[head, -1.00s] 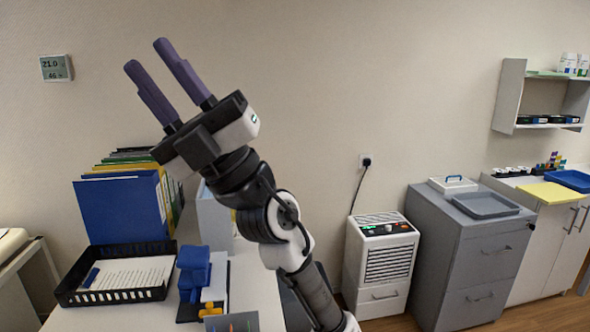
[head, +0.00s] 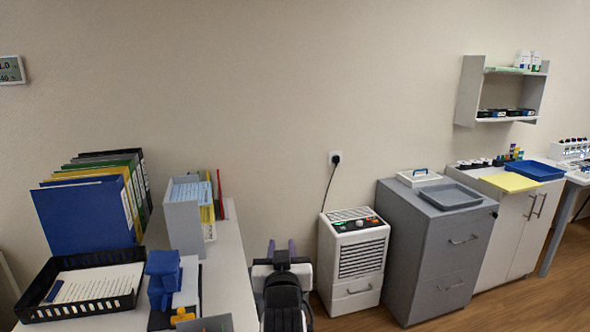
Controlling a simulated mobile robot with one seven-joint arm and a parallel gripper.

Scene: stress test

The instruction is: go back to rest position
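My gripper (head: 281,246) shows at the bottom centre of the head view, low beside the right edge of the white desk (head: 232,262). Its two purple fingers point away from me and stand apart with nothing between them. The black and white wrist is below the fingers, and the rest of my arm is cut off by the lower edge of the frame.
The desk holds a black tray (head: 128,306) with paper, a blue object (head: 163,275), upright binders (head: 88,213) and a grey file holder (head: 184,224). A white heater-like unit (head: 352,262) and a grey cabinet (head: 432,255) stand to the right. Floor shows at lower right.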

